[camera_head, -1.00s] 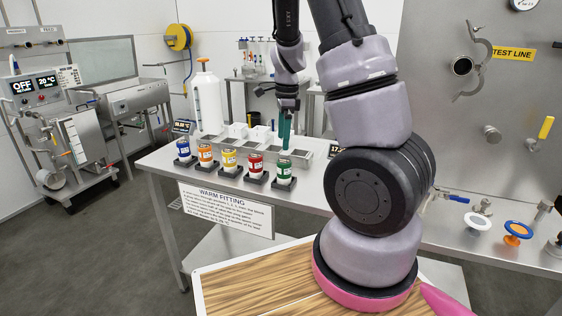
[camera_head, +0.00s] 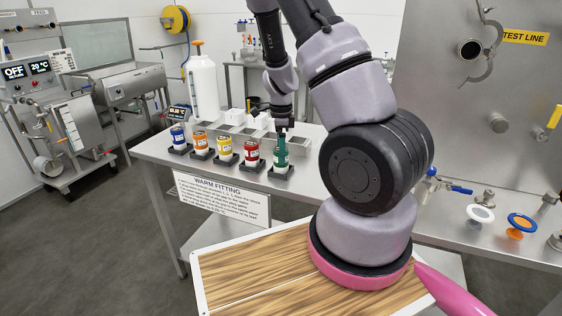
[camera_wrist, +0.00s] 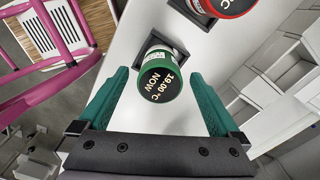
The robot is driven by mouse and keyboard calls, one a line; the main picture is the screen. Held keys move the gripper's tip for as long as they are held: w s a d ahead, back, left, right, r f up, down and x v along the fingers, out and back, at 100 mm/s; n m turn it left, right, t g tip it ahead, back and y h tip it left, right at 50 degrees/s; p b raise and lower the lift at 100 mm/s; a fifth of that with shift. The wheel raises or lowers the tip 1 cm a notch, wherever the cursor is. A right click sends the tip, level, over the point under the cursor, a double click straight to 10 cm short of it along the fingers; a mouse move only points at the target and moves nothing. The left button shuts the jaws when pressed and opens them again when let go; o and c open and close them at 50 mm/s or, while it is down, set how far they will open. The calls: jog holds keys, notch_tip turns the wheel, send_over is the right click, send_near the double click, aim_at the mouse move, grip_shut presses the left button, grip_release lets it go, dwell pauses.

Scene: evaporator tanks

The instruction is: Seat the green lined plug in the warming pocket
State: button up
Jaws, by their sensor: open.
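The green plug (camera_head: 279,163) stands in a dark square holder at the right end of the front row of plugs. In the wrist view its green cap (camera_wrist: 160,84) faces me, reading 19.00 °C NOW. My gripper (camera_wrist: 158,76) is open, with one green finger on each side of the cap and visible gaps between. In the head view my gripper (camera_head: 282,142) points down over the green plug and partly hides it.
A red plug (camera_head: 251,153) stands close to the left, then yellow (camera_head: 224,151), orange (camera_head: 200,146) and blue (camera_head: 178,138) plugs. A white bottle (camera_head: 202,85) and small white blocks (camera_head: 256,120) stand behind. The WARM FITTING sign (camera_head: 222,199) hangs at the front edge.

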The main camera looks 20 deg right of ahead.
jog(key=shift+f, duration=0.8)
grip_shut()
jog(key=shift+r, duration=0.15)
